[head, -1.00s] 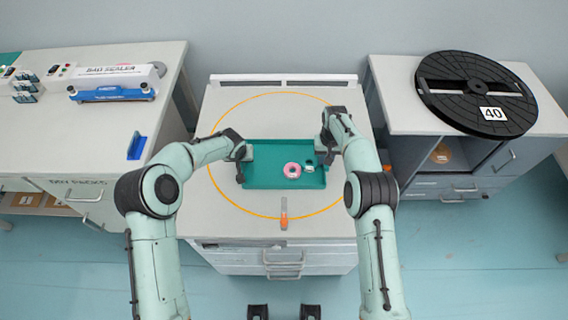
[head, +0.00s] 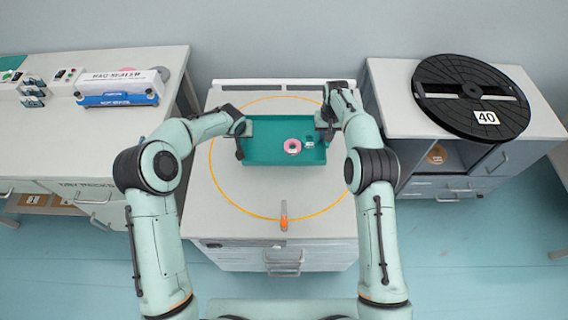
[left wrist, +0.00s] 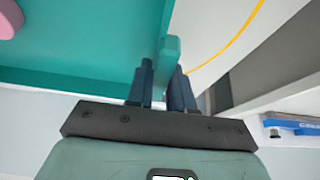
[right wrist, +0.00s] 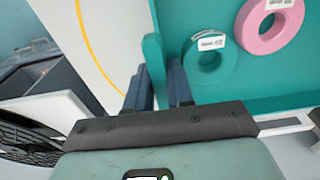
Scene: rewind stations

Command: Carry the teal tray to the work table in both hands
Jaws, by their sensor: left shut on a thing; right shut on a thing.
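The teal tray (head: 270,155) is over the far half of the grey table inside the orange ring; I cannot tell how high it is above the top. It holds a pink roll (head: 292,146) and a teal roll with a white label (right wrist: 210,58), both toward its right side. My left gripper (head: 243,135) is shut on the tray's left wall, which shows between the fingers in the left wrist view (left wrist: 163,78). My right gripper (head: 326,127) is shut on the right wall, also seen in the right wrist view (right wrist: 157,82).
An orange-handled tool (head: 284,215) lies at the near edge of the ring. A bench with a blue and white bag sealer (head: 118,88) stands at left. A cabinet at right carries a large black reel marked 40 (head: 470,97). Floor shows between the units and in front.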

